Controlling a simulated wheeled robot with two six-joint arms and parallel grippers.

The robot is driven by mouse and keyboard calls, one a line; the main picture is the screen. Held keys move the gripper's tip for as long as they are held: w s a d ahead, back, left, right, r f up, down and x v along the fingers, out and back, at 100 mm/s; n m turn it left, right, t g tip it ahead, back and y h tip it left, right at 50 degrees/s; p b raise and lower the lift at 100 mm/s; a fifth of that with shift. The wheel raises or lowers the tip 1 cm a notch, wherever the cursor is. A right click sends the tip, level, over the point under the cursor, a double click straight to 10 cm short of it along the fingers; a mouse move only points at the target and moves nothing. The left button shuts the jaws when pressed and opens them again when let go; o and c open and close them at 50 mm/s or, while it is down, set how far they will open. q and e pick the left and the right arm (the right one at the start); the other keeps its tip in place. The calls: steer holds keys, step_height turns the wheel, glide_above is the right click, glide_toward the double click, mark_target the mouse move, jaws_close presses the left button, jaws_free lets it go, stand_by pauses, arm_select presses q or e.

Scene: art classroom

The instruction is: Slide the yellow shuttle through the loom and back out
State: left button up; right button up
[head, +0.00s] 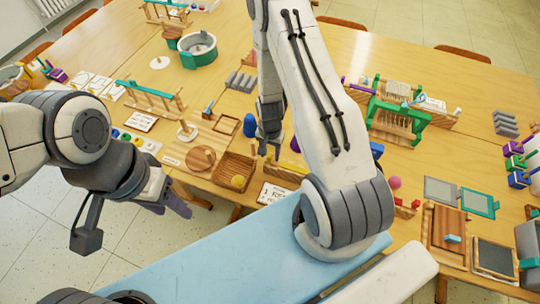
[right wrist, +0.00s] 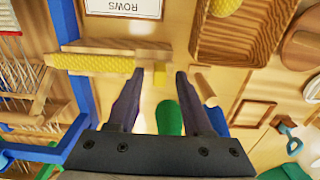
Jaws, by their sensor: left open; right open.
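The yellow shuttle (right wrist: 95,63) shows in the right wrist view, with a wooden end toward the fingers. It lies crosswise at a blue-framed loom (right wrist: 82,90) with pale warp threads on its left side. I cannot tell how deep the shuttle sits in the loom. In the head view the shuttle (head: 288,166) is partly seen and my right arm hides most of the loom. My right gripper (right wrist: 160,75) is open and empty, its fingertips close to the shuttle's wooden end. My left gripper (head: 183,208) is open and away from the loom, near the table's front edge.
A wooden tray with a yellow ball (head: 238,181) stands left of my right gripper. A card marked ROWS (right wrist: 124,6) lies beyond the shuttle. A green loom (head: 398,122) stands to the right. A blue cylinder (head: 250,126) stands close to the right gripper.

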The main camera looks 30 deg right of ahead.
steer(key=shift+f, duration=0.65)
jaws_close()
stand_by(1.0)
